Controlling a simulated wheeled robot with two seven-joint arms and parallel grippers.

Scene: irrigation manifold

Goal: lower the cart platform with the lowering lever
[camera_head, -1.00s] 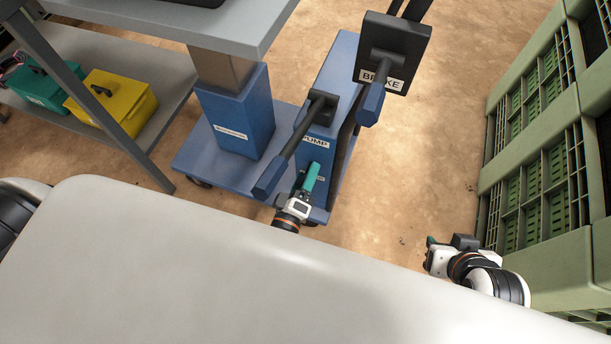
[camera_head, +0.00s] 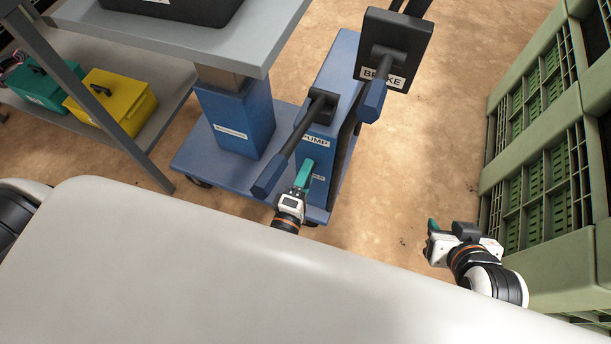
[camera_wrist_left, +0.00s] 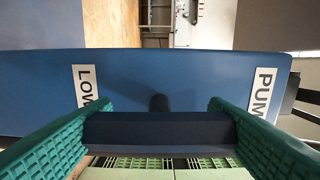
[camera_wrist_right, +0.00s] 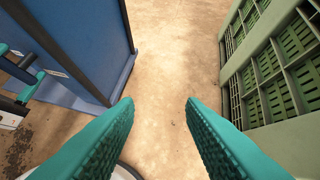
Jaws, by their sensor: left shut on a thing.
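The cart platform (camera_head: 250,45) is a grey slab at the top of the head view, with a short brown length of column (camera_head: 217,76) showing above its blue sleeve (camera_head: 238,108). My left gripper (camera_head: 304,175) is at the blue cart post, below the PUMP label. In the left wrist view its teal fingers (camera_wrist_left: 158,125) are shut on a dark blue bar, the lowering lever (camera_wrist_left: 158,134), beside a partly hidden label reading "LOW". The lever is hidden by the gripper in the head view. My right gripper (camera_wrist_right: 160,108) is open and empty, right of the cart.
The pump lever (camera_head: 290,150) slants down close beside my left gripper. A dark BRAKE plate (camera_head: 403,48) stands at the post's top. A black case (camera_head: 180,8) rests on the platform. Green crates (camera_head: 540,180) line the right. A shelf at left holds a yellow box (camera_head: 115,100).

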